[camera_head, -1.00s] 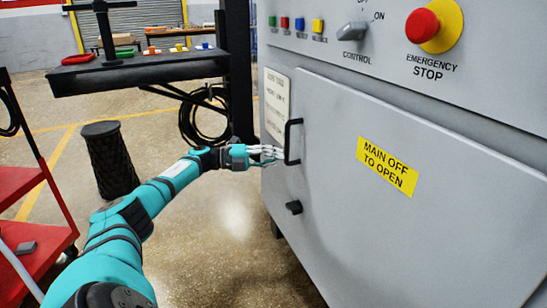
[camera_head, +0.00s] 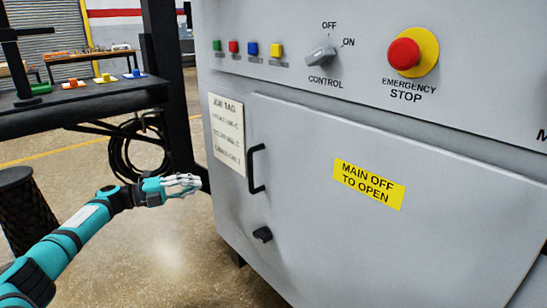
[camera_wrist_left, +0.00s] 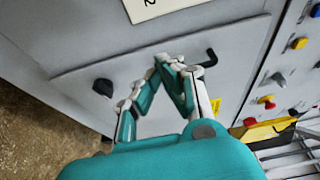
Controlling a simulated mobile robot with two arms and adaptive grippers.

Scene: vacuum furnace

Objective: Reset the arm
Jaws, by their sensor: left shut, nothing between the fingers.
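My left arm comes in from the lower left in the head view. Its gripper (camera_head: 184,185) is left of the grey furnace cabinet (camera_head: 480,180), apart from the black door handle (camera_head: 257,168). In the left wrist view the fingertips of this gripper (camera_wrist_left: 165,62) meet, with nothing between them. The furnace door (camera_head: 330,230) looks closed. The handle also shows in the wrist view (camera_wrist_left: 209,58), beyond the fingers. My right gripper is not in view.
The cabinet carries a control knob (camera_head: 320,56), a red emergency stop (camera_head: 404,54) and several coloured buttons. A black latch knob (camera_head: 262,234) sticks out of the door. A black shelf (camera_head: 90,105) and a dark ribbed bin (camera_head: 25,212) stand at left. Floor below the gripper is clear.

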